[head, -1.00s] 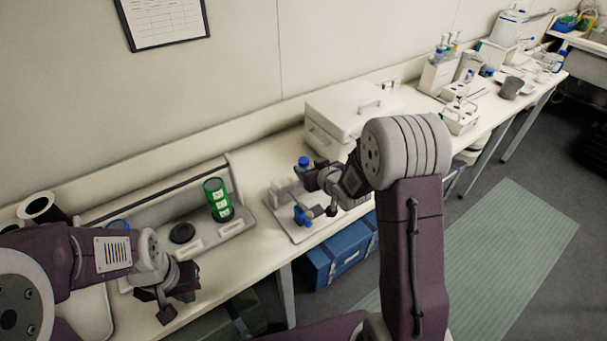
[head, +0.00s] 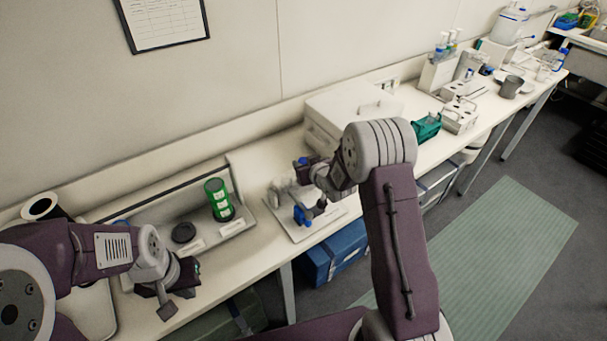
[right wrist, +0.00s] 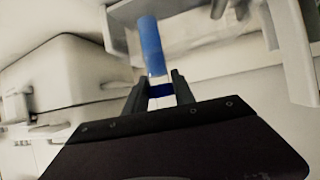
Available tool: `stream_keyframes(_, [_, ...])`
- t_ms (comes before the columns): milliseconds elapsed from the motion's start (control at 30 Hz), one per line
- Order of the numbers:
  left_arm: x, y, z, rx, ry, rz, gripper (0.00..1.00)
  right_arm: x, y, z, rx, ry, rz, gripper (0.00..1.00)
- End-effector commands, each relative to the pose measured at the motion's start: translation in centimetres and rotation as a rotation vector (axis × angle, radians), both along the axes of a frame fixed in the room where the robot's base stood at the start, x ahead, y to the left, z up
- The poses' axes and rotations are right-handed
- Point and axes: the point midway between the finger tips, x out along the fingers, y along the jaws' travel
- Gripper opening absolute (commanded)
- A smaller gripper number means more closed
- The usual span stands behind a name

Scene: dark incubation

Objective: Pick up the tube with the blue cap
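A lighter blue cylinder (right wrist: 152,45) shows just beyond the fingertips.
A white box (head: 345,108) is behind the right arm. A blue case (head: 337,250) is below the bench.

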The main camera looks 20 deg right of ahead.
Motion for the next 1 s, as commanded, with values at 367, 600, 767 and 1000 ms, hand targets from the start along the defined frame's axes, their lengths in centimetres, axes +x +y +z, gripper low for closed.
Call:
stream_keyframes(367, [0.0,0.0,-0.2,0.000,0.000,0.000,0.00,0.1,0.0,4.0,0.000,-0.007,0.000,0.00])
stream_keyframes(600, [0.0,0.0,0.1,0.000,0.000,0.000,0.00,0.0,0.0,9.1,0.000,-0.003,0.000,0.00])
stream_keyframes(767, [0.0,0.0,0.1,0.000,0.000,0.000,0.00,0.0,0.0,10.0,0.000,0.000,0.000,0.00])
stream_keyframes(1000, [0.0,0.0,0.1,0.000,0.000,0.000,0.00,0.0,0.0,10.0,0.000,0.001,0.000,0.00])
